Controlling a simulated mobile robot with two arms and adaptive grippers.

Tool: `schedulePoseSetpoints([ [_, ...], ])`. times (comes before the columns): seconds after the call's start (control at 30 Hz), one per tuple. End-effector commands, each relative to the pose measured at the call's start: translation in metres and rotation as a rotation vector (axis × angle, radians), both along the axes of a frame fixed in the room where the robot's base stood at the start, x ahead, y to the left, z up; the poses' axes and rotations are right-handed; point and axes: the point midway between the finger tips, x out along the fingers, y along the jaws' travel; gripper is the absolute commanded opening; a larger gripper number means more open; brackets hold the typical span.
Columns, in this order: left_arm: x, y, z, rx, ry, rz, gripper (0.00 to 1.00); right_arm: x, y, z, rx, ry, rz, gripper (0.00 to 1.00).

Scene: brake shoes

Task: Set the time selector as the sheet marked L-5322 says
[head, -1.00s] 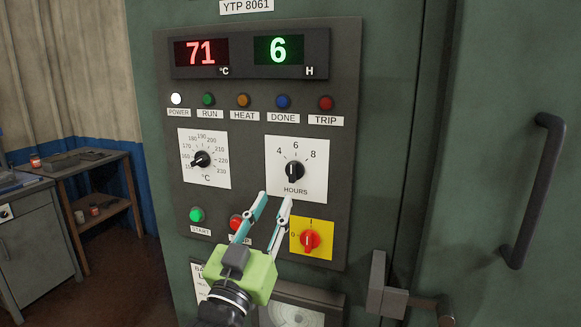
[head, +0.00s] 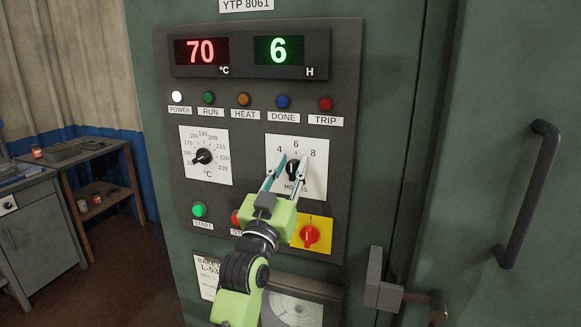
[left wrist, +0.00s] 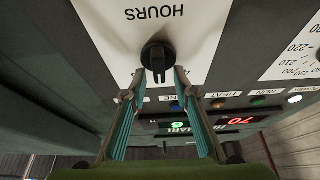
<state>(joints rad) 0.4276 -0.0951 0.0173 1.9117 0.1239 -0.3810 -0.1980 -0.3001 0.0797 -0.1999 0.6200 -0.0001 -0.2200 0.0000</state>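The time selector (head: 293,170) is a black knob on a white plate marked 4, 6, 8 and HOURS. My left gripper (head: 292,159) is at this knob, its two fingers apart, one on each side. In the left wrist view the knob (left wrist: 157,56) stands between the open fingertips (left wrist: 159,73), with a gap visible beside it. The fingers partly cover the knob and its pointer in the head view. The green display (head: 278,50) reads 6 H. My right gripper is not in view.
The temperature knob (head: 203,157) is to the left. The green start button (head: 199,210) and a red switch on a yellow plate (head: 309,235) are below. A door handle (head: 532,195) is at right. A side table (head: 100,155) stands at far left.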

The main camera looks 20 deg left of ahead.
Motion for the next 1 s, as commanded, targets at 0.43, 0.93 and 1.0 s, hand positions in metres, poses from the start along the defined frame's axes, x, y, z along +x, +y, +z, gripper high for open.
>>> schedulePoseSetpoints([
  [0.43, 0.0011, -0.0005, -0.0051, 0.011, 0.011, -0.001, 0.0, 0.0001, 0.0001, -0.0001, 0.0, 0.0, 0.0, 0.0],
  [0.93, 0.002, -0.0033, -0.0081, 0.302, 0.009, 0.001, 0.0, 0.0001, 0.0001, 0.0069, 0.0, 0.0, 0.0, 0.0],
  [1.0, 0.0019, -0.004, -0.0081, 0.365, 0.006, 0.001, 0.0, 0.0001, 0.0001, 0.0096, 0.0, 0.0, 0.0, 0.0],
])
